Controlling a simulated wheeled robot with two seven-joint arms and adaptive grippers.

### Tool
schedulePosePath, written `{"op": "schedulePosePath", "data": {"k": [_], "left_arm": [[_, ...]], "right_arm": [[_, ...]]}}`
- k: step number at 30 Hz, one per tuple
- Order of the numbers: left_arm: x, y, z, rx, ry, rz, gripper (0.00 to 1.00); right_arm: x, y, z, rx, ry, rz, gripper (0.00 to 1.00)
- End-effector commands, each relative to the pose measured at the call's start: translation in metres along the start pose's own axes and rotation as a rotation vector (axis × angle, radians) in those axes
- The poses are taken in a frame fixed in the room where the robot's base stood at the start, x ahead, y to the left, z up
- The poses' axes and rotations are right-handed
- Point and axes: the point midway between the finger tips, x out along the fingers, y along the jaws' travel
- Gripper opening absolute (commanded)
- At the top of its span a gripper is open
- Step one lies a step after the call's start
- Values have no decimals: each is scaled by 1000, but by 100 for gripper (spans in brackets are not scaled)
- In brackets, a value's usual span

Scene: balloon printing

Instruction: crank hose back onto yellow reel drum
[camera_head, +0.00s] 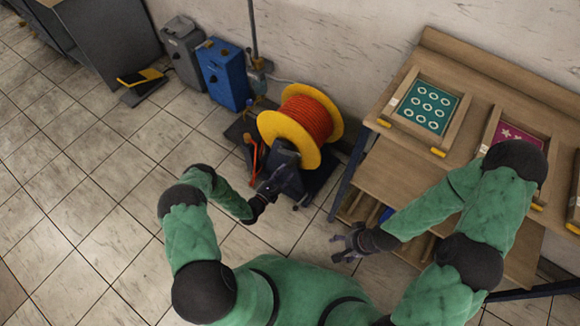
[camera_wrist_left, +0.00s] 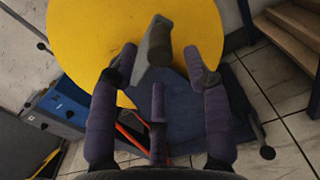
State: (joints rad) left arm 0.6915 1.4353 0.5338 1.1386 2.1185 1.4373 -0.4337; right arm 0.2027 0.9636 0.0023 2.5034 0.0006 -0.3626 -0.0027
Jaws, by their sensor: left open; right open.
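The yellow reel drum (camera_head: 290,137) stands on a dark base by the wall in the head view, with orange-red hose (camera_head: 308,115) wound between its flanges. Its yellow flange (camera_wrist_left: 100,40) fills the upper part of the left wrist view. A grey crank handle (camera_wrist_left: 156,42) sticks out in front of the flange. My left gripper (camera_head: 263,197) is at the near side of the reel. In its wrist view the fingers (camera_wrist_left: 160,80) are spread open around the handle's lower part, with no clear contact. My right gripper (camera_head: 345,242) is open and empty, over the floor left of the wooden bench.
A wooden bench (camera_head: 400,160) with framed printing screens (camera_head: 428,107) stands at the right. A blue box (camera_head: 224,75) and a grey box (camera_head: 184,50) stand by the wall left of the reel. The tiled floor at the left is mostly clear.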

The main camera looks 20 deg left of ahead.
Motion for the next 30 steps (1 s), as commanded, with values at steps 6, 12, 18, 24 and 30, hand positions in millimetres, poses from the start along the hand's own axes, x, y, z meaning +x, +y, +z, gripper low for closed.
{"op": "schedulePosePath", "data": {"k": [6,12,18,24,30], "left_arm": [[34,-1,-2,1,0,-3,49],[48,-1,-1,0,0,-1,49],[50,0,0,-1,1,-1,49],[50,0,0,-1,1,-1,26],[50,0,0,-1,1,-1,0]], "right_arm": [[13,4,0,0,0,0,69],[16,6,0,0,0,0,69],[16,6,0,0,0,0,69],[16,6,0,0,0,0,69],[16,6,-1,0,0,0,69]]}}
